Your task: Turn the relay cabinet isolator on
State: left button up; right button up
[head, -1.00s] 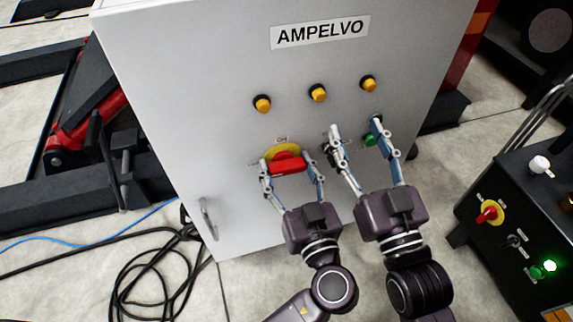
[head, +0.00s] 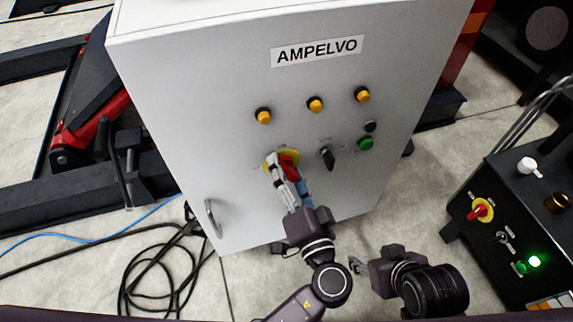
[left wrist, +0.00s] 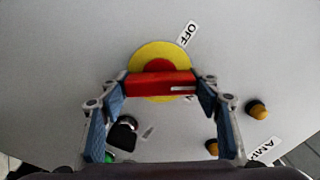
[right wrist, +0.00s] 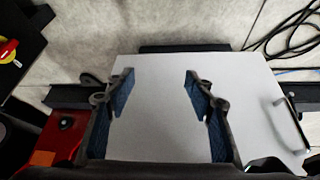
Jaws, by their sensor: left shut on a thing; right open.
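The grey-white cabinet (head: 190,110) labelled AMPELVO carries a red isolator handle (head: 288,159) on a yellow disc (head: 295,153). My left gripper (head: 283,167) is shut on this handle, a finger on each side. In the left wrist view, the red handle (left wrist: 158,85) spans between the fingers (left wrist: 160,98), with the yellow disc (left wrist: 150,52) behind it and an OFF label (left wrist: 187,34) beside it. In the head view the handle is partly hidden by the fingers and stands steeply. My right gripper (head: 357,265) is open and empty, low and apart from the cabinet front.
Yellow buttons (head: 315,105), a black selector (head: 327,157) and a green button (head: 366,144) sit near the handle. A door handle (head: 211,217) is lower left. A black control box (head: 525,215) with another red-yellow switch (head: 480,210) stands right. Cables (head: 160,275) lie on the floor.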

pick_arm(q)
jog(key=shift+r+m+p, duration=0.2)
jog(key=shift+m+p, duration=0.35)
jog(key=shift+m, duration=0.35)
jog(key=shift+f+m+p, duration=0.1)
jog(key=shift+m+p, duration=0.7)
jog(key=shift+m, duration=0.4)
pick_arm(e)
jog(key=s+d+r+g, duration=0.1)
jog(key=s+g, duration=0.1)
jog(key=s, duration=0.3)
pick_arm(q)
jog(key=m+p, duration=0.1)
jog(key=m, duration=0.2)
jog(key=shift+f, duration=0.15)
pick_arm(e)
jog(key=x, duration=0.7)
jog(key=shift+s+d+f+g+h, duration=0.2)
jog(key=shift+s+d+g+h, duration=0.05)
jog(key=shift+s+g+h, duration=0.05)
pick_arm(q)
jog(key=o, duration=1.2)
jog(key=shift+d, duration=0.1)
jog(key=shift+c, duration=0.2)
